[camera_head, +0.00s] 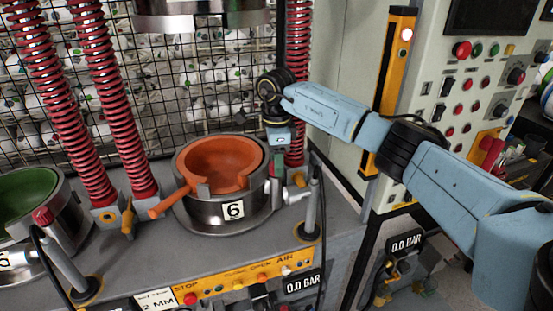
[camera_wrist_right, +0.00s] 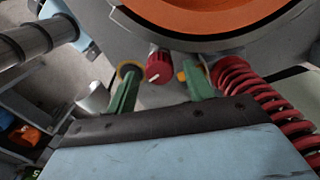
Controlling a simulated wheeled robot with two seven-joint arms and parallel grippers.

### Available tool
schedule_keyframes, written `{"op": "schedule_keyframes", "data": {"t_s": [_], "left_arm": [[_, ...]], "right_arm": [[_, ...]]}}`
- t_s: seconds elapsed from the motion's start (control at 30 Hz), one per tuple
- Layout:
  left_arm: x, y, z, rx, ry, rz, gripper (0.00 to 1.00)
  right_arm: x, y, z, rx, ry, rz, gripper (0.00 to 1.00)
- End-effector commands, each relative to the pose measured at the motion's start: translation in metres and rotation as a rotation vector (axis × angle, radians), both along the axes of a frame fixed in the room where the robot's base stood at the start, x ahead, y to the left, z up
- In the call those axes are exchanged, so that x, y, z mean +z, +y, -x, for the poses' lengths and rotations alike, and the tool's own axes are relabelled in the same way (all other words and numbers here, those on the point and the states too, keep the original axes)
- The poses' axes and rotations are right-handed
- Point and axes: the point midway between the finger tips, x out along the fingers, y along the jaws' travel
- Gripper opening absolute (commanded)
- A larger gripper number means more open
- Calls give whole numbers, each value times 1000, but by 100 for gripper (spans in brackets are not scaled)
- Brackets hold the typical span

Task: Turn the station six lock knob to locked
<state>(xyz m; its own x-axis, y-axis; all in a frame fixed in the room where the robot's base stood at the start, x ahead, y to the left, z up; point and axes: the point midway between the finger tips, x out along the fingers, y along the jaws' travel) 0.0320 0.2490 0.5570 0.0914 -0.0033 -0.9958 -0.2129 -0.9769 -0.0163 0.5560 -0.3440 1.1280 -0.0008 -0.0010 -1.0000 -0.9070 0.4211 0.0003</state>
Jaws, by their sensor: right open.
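Station six is a steel ring (camera_head: 225,222) with an orange bowl (camera_head: 222,160) in it and a "6" plate on the front. Its lock knob (camera_wrist_right: 159,66) is red with a white mark and sits on the side of the ring in the wrist view. In the head view I cannot make the knob out; my right gripper covers that area. My right gripper (camera_head: 279,168) points down at the right side of the ring. Its green fingers are open, and the knob shows between their tips in the wrist view, with gaps on both sides. My left gripper is not in view.
Red springs (camera_head: 118,110) stand left of the ring, and another spring (camera_wrist_right: 265,100) is close beside the right gripper. A grey post (camera_head: 314,205) rises at the front right. A press head (camera_head: 200,14) hangs above. A green-bowled station (camera_head: 25,195) is at the left.

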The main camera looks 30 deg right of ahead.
Motion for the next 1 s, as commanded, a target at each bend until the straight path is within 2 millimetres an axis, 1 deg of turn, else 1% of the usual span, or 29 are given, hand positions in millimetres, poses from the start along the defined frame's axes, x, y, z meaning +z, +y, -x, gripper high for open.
{"op": "schedule_keyframes", "data": {"t_s": [0.1, 0.3, 0.37, 0.6, 0.67, 0.83, 1.0], "left_arm": [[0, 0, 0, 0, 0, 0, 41], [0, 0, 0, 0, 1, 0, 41], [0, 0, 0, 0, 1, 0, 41], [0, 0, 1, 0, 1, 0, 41], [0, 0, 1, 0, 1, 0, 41], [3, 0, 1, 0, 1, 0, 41], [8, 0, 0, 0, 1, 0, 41]], "right_arm": [[-4, 0, 0, 0, -1, 0, 52], [-4, 0, 0, 0, -1, 0, 52], [-4, 0, 0, 0, -1, 0, 45], [-4, 0, 0, 0, -1, 0, 14], [-4, 0, 0, 0, -1, 0, 7], [-3, 0, 0, -49, 0, -1, 7], [-3, 1, 0, -187, -2, 0, 7]]}}
